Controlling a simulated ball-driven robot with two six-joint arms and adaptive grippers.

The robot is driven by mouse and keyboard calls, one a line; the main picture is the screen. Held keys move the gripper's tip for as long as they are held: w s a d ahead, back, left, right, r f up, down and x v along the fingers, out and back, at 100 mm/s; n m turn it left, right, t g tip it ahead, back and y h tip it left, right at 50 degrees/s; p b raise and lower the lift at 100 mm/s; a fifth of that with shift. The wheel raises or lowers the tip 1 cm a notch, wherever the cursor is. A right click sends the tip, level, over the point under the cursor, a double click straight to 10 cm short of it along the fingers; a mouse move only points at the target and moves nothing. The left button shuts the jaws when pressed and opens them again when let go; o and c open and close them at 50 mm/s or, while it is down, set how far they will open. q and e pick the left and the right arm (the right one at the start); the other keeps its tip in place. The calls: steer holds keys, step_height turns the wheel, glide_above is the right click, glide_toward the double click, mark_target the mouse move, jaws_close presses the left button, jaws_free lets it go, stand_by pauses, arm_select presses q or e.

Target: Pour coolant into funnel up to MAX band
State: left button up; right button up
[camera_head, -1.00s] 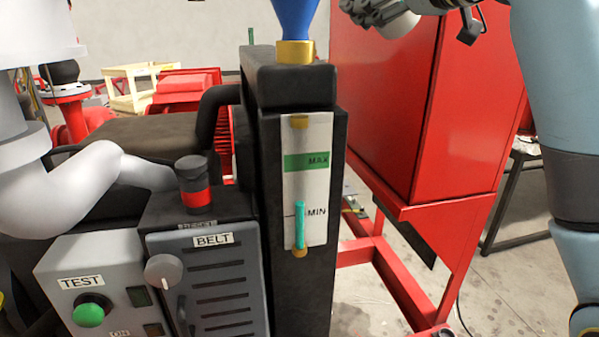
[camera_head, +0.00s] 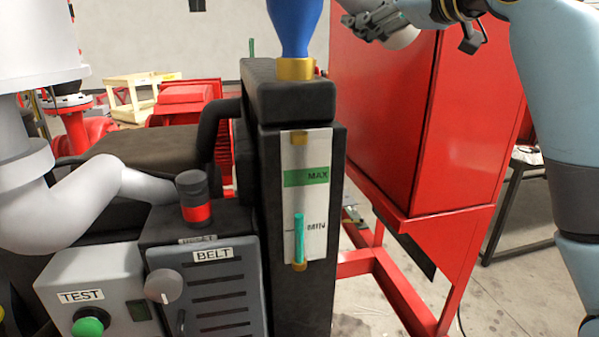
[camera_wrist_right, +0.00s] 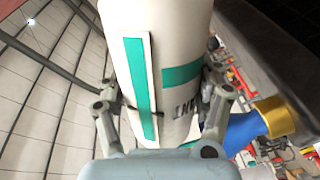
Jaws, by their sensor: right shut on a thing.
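The blue funnel (camera_head: 294,28) stands in a brass collar (camera_head: 296,69) on the black tank (camera_head: 290,104); its upper part is cut off. The sight gauge (camera_head: 306,205) on the tank shows a green MAX band (camera_head: 306,177) and a MIN mark. The teal coolant column (camera_head: 299,240) tops out slightly above MIN, well below MAX. My right gripper (camera_head: 372,20) is shut on the white coolant container (camera_wrist_right: 160,60), which has teal markings. The funnel (camera_wrist_right: 243,132) shows close beside it in the wrist view. The container's mouth and any stream are hidden. My left gripper is not in view.
A red cabinet (camera_head: 400,120) stands right of the tank. A black cap with a red band (camera_head: 195,198) rises behind the BELT panel.

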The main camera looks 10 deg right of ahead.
steer(key=shift+w+d+r+n+p, duration=0.1)
steer(key=shift+d+r+n+p, duration=0.15)
steer(key=shift+r+n+p, duration=0.45)
steer(key=shift+w+d+r+n+p, duration=0.1)
steer(key=shift+d+r+n+p, duration=0.15)
steer(key=shift+r+n+p, duration=0.35)
stand_by(3.8)
steer(key=shift+r+n+p, duration=0.1)
steer(key=shift+n+p, duration=0.4)
steer(key=shift+p, duration=0.15)
stand_by(2.2)
